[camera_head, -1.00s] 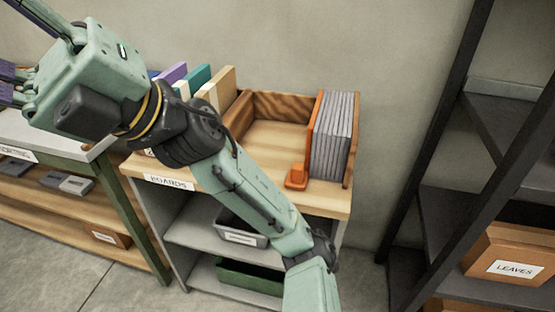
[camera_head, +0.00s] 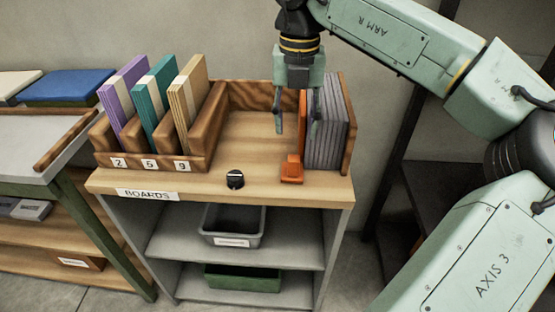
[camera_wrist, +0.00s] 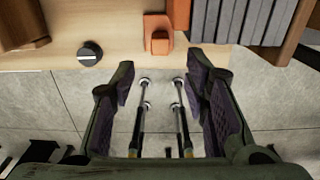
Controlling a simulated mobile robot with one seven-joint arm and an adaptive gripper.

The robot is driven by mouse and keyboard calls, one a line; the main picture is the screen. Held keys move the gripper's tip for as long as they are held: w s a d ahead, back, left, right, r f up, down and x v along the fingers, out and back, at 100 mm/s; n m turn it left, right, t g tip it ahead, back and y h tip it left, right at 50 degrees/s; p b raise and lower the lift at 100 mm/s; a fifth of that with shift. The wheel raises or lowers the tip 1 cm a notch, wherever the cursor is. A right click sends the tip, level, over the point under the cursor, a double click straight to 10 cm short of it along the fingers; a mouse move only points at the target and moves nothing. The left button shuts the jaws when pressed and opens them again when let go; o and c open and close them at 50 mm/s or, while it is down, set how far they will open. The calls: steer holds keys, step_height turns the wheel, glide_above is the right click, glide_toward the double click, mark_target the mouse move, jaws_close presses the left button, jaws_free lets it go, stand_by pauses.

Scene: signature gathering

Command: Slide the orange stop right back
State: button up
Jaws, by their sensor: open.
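The orange stop (camera_head: 292,169) is a small block with a raised tab at the front of the right-hand bay, with an upright orange plate (camera_head: 303,105) behind it against grey boards (camera_head: 328,128). My gripper (camera_head: 298,124) points down with its fingers apart and empty, above the bay, and hides part of the plate. In the wrist view the stop (camera_wrist: 157,36) is at the top, beyond the open fingertips (camera_wrist: 161,78), with no contact visible. The grey boards (camera_wrist: 250,22) stand to its right.
A black knob (camera_head: 235,179) sits on the wooden top left of the stop. Purple, teal and tan boards (camera_head: 188,98) stand in numbered slots at left. The bay floor (camera_head: 250,138) between them is clear. A wooden side wall (camera_head: 347,140) is at right.

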mark_target(294, 158)
step_height(294, 158, down, 11)
steer(key=shift+r+p, duration=0.15)
steer(key=shift+p, duration=0.6)
steer(key=shift+c, duration=0.3)
jaws_close()
